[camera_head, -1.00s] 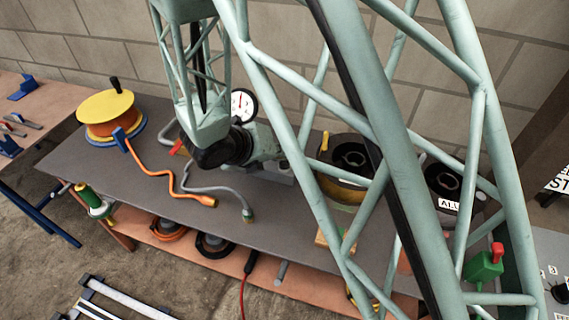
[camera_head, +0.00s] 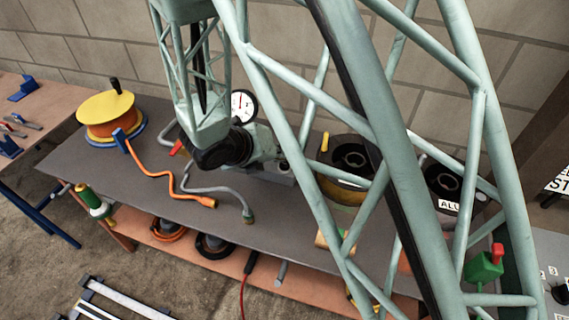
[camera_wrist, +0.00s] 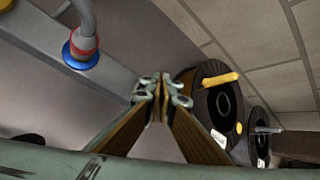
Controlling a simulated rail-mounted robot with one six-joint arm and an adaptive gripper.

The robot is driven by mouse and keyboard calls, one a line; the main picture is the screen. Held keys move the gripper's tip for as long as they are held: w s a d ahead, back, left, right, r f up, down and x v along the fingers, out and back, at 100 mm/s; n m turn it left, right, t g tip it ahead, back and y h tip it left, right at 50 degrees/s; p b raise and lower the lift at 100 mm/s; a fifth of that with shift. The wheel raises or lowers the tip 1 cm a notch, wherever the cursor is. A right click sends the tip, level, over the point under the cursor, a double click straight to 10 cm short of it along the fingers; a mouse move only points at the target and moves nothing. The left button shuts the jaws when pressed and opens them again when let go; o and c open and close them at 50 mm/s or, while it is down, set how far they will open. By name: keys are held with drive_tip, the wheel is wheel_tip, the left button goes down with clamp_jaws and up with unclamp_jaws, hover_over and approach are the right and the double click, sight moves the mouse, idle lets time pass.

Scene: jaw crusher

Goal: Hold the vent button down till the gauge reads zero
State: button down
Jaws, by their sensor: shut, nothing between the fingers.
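The gauge (camera_head: 242,104) is a white dial with a red needle by the wall, partly hidden by my arm in the head view. Its needle points roughly up; the scale is too small to read. In the wrist view, a red collar on a blue ring (camera_wrist: 80,52) sits on a long grey block (camera_wrist: 45,40), with a grey pipe or hose over it. I cannot tell whether this is the vent button. My gripper (camera_wrist: 160,88) is shut and empty, to the right of the red and blue part and apart from it in the picture. In the head view its fingertips are hidden.
Dark spools with a yellow handle (camera_wrist: 219,79) stand to the right in the wrist view. On the grey bench (camera_head: 115,165) are a yellow reel (camera_head: 105,112), an orange hose (camera_head: 155,172) and a grey hose (camera_head: 225,190). The block wall (camera_head: 290,50) is close behind.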

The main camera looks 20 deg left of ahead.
sight(282, 164)
drive_tip(key=shift+f+b, duration=0.75)
drive_tip(key=shift+f, duration=0.25)
idle(1.7)
drive_tip(key=shift+r, duration=0.2)
idle(2.8)
drive_tip(key=shift+r+p, duration=0.8)
drive_tip(key=shift+r, duration=0.1)
drive_tip(key=shift+r+p, duration=1.95)
drive_tip(key=shift+r, duration=0.5)
